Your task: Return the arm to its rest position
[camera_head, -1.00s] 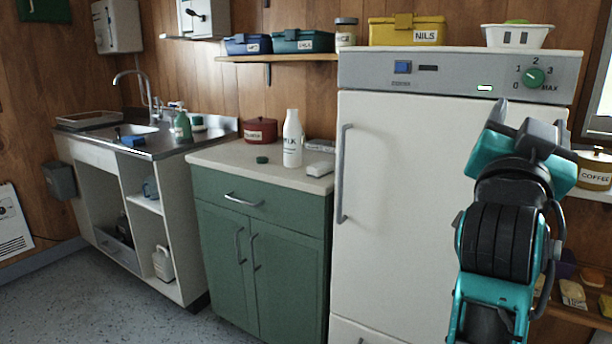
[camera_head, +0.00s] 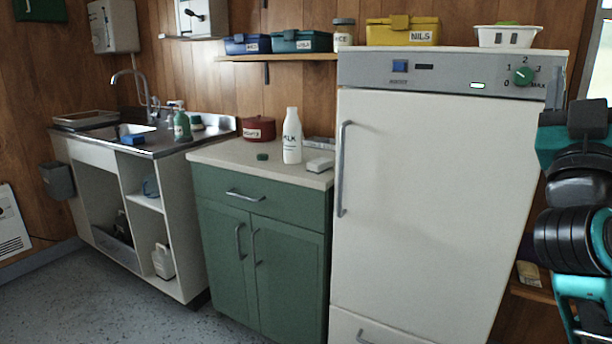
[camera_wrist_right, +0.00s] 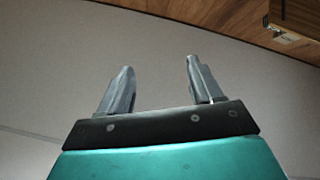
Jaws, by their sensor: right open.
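My right arm stands at the right edge of the head view, its teal and black wrist in front of the fridge's right side and the wall. My right gripper (camera_wrist_right: 158,80) is open in the right wrist view, with two grey fingers apart and nothing between them. Behind the fingers is a plain pale surface. In the head view the gripper is seen mostly from behind, and part of the arm is cut off by the frame edge. My left gripper is not in view.
The white fridge (camera_head: 430,200) with its green dial (camera_head: 523,76) stands close to the arm. A sink unit (camera_head: 90,150) is at left. The floor (camera_head: 100,300) is clear.

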